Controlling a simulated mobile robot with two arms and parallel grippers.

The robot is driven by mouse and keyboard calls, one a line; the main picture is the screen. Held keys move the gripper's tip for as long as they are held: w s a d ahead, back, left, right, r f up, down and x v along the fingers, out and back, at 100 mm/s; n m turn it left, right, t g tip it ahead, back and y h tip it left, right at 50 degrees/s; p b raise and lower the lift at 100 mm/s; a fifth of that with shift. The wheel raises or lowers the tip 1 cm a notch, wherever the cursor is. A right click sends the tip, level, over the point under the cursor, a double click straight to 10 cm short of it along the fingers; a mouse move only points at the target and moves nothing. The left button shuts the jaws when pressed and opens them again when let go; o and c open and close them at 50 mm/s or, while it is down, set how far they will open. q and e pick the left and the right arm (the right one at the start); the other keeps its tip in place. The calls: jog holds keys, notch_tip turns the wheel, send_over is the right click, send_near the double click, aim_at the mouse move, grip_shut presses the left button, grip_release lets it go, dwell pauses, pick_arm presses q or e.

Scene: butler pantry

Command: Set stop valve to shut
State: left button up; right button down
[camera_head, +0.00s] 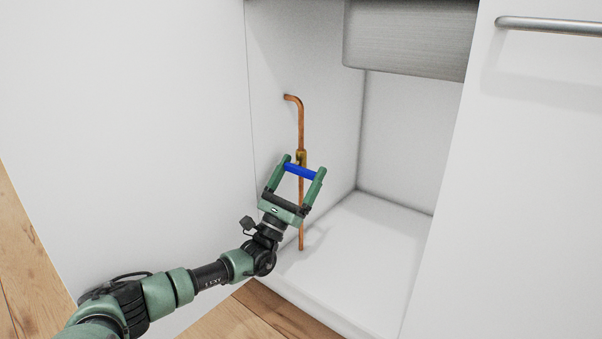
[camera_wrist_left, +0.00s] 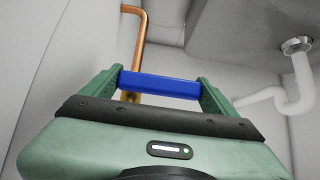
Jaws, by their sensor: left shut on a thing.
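The stop valve has a brass body (camera_head: 301,157) on a vertical copper pipe (camera_head: 301,128) inside the open cabinet. Its blue lever handle (camera_head: 300,171) lies crosswise to the pipe, tilted slightly down to the right in the head view. My left gripper (camera_head: 302,174) is shut on the blue handle, one finger at each end of it. In the left wrist view the blue handle (camera_wrist_left: 160,86) spans between the green fingers, with the copper pipe (camera_wrist_left: 138,45) behind it. The brass body is mostly hidden there. My right gripper is not in view.
A steel sink basin (camera_head: 410,40) hangs at the top of the cabinet. A white drain pipe (camera_wrist_left: 290,100) shows at the right in the wrist view. White cabinet panels stand on both sides, the right one with a bar handle (camera_head: 550,25). The cabinet floor (camera_head: 370,240) is clear.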

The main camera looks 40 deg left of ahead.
aim_at(298, 175)
pick_arm(q)
jog(key=o, duration=1.9)
jog(key=shift+s+f+p, duration=0.25)
jog(key=shift+f+p, duration=0.05)
jog(key=p+v, duration=0.2)
jog(key=v, duration=0.3)
jog(key=shift+s+f, duration=0.15)
jog(key=shift+s, duration=0.05)
jog(key=shift+s+f, duration=0.5)
jog(key=shift+f, duration=0.05)
